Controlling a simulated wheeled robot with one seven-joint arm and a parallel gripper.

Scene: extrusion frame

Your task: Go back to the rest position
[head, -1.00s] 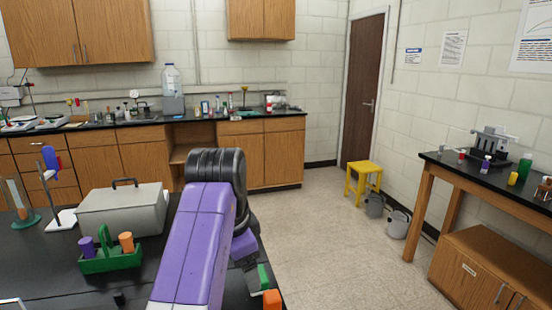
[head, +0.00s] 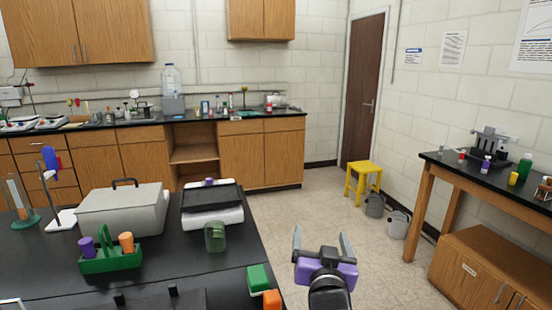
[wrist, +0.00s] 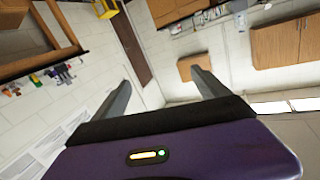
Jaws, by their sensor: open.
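My gripper (head: 322,246) is at the lower right of centre in the head view, over the floor just right of the black bench. Its two grey fingers point up and stand apart with nothing between them. In the wrist view my gripper (wrist: 160,90) also shows spread, empty fingers, with the tilted room beyond them.
The black bench (head: 60,262) holds a green caddy (head: 110,262) with purple and orange items, a grey box (head: 122,212), a black-topped white device (head: 212,203), a green container (head: 215,237) and green and orange blocks. A side table (head: 500,185) stands right. Floor between is open.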

